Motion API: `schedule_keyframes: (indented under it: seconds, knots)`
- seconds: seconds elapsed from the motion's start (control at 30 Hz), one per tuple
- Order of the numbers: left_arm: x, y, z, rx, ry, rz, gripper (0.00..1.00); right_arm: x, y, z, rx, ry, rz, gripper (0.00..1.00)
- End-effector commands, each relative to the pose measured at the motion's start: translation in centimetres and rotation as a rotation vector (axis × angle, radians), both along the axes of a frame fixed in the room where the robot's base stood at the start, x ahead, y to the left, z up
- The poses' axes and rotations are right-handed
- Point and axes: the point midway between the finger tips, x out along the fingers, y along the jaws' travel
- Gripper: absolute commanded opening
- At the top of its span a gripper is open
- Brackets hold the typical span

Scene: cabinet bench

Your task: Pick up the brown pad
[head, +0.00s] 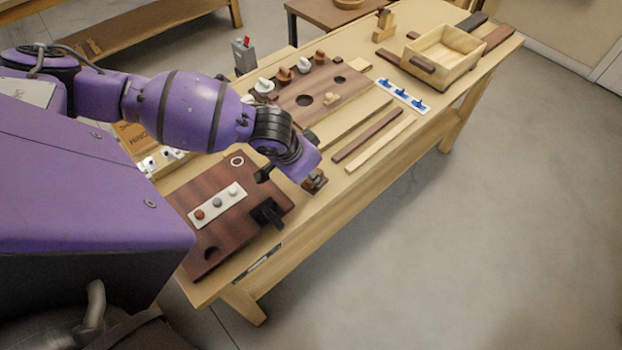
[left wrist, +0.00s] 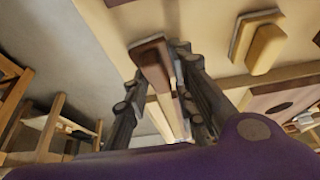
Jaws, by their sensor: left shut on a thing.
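The brown pad (head: 318,183) is a small dark brown block at the front edge of the bench in the head view. In the left wrist view the brown pad (left wrist: 151,58) shows a greyish layer along one side. My left gripper (left wrist: 160,68) has its fingers on both sides of it and is shut on it. In the head view my left gripper (head: 311,173) is partly hidden by its own wrist. Whether the pad touches the bench top is hard to tell. My right gripper is not in view.
A dark brown board (head: 225,238) with black fittings lies left of the gripper. Dark and pale strips (head: 367,134) lie to the right. A wooden box (head: 443,55) stands farther back. A tan block (left wrist: 263,48) sits nearby in the wrist view. The floor in front is clear.

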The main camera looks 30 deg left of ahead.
Motion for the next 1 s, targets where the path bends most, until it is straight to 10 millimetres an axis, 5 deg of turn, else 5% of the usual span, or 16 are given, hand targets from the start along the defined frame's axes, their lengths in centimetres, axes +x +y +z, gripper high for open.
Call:
schedule_keyframes:
  seconds: [0.47, 0.67, 0.87, 1.0]
  knots:
    - [-0.1, 0.0, 1.2, -0.002, 0.002, 0.000, 0.00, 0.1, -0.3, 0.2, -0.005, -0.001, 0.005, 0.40]
    - [-0.9, -1.0, 4.6, -0.004, 0.000, -0.004, 0.00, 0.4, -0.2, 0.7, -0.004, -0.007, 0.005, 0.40]
    - [-3.7, -3.7, 9.4, -0.004, -0.003, -0.007, 0.00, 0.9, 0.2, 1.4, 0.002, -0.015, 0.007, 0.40]
    - [-6.5, -6.2, 10.7, -0.006, 0.002, -0.007, 0.00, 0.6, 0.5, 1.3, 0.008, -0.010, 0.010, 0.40]
